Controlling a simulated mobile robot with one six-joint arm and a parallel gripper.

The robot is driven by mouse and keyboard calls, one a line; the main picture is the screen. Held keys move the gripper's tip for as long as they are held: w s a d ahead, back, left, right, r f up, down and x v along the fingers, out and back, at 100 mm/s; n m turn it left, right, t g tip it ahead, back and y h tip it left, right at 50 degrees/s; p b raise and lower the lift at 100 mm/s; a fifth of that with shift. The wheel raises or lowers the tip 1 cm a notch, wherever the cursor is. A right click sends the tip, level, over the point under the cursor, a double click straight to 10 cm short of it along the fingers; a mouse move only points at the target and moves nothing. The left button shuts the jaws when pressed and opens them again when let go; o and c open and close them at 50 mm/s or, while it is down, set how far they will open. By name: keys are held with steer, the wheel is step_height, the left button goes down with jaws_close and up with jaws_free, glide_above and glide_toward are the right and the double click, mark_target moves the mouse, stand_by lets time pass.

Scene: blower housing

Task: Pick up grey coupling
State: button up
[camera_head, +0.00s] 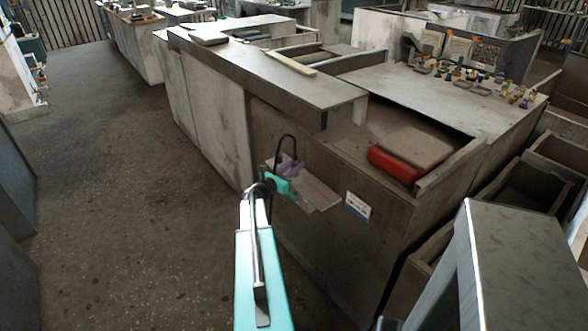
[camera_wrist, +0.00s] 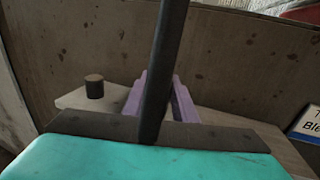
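A small dark grey cylinder with a tan top (camera_wrist: 94,88), which looks like the grey coupling, stands upright on a narrow shelf in the wrist view. I cannot make it out clearly in the head view. My gripper (camera_wrist: 161,85) has two pale purple fingers that stand apart, with the cylinder to their left and not between them. A black bar or hose crosses in front and hides the middle of the gap. In the head view my gripper (camera_head: 291,166) is at the shelf, at the end of my teal arm.
The narrow shelf (camera_head: 317,195) juts from the brown bench side. A white label (camera_head: 358,206) is on that side, right of the shelf. A red box (camera_head: 393,164) lies in an open recess above. Several small coloured parts stand on the bench top. Open floor (camera_head: 130,190) lies to the left.

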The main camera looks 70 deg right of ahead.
mark_target(295, 160)
jaws_close()
steer(key=shift+r, duration=0.1)
steer(key=shift+r, duration=0.7)
steer(key=shift+s+a+r+b, duration=0.15)
steer(key=shift+a+r+b, duration=0.15)
steer(key=shift+r, duration=0.2)
steer(key=shift+s+a+r+b, duration=0.15)
steer(key=shift+r+b, duration=0.15)
steer(key=shift+r, duration=0.2)
steer(key=s+a, duration=0.3)
steer(key=a, duration=0.3)
steer(key=s+a+r+b, duration=0.1)
steer(key=s+a, duration=0.3)
steer(key=a, duration=0.3)
steer(key=shift+s+r, duration=0.25)
steer(key=shift+s, duration=0.05)
